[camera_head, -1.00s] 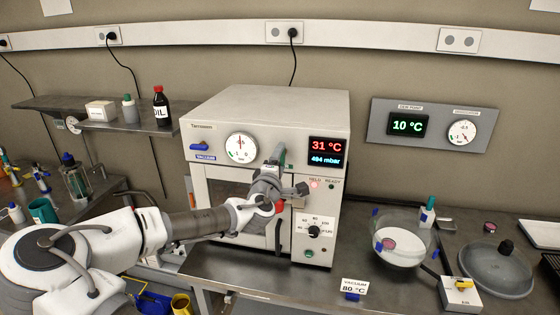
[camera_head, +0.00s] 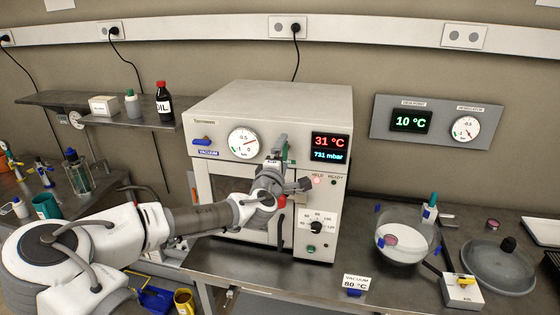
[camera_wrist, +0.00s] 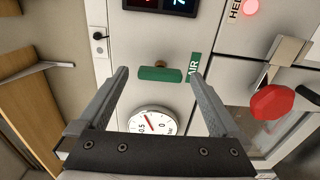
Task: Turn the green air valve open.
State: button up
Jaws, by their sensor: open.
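The green air valve (camera_wrist: 160,74) has a bar handle, which shows in the wrist view lying across the picture between my two fingers. A green AIR label (camera_wrist: 193,67) is beside it on the oven's front panel. My gripper (camera_wrist: 159,76) is open, with one finger on either side of the handle and a gap to each. In the head view my gripper (camera_head: 277,160) is at the upper front of the vacuum oven (camera_head: 268,98) and largely hides the valve. The oven's display (camera_head: 331,148) reads 31 °C and 731 mbar.
A round pressure gauge (camera_head: 243,142) and a blue vacuum handle (camera_head: 202,142) are left of my gripper. A red knob (camera_wrist: 271,102) on a door latch is close by in the wrist view. A glass bowl (camera_head: 404,243) stands on the bench to the right.

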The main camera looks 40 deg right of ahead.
jog(key=b+v, duration=1)
jog(key=v, duration=0.7)
jog(key=shift+s, duration=0.15)
jog(key=shift+f, duration=0.1)
dwell(0.5)
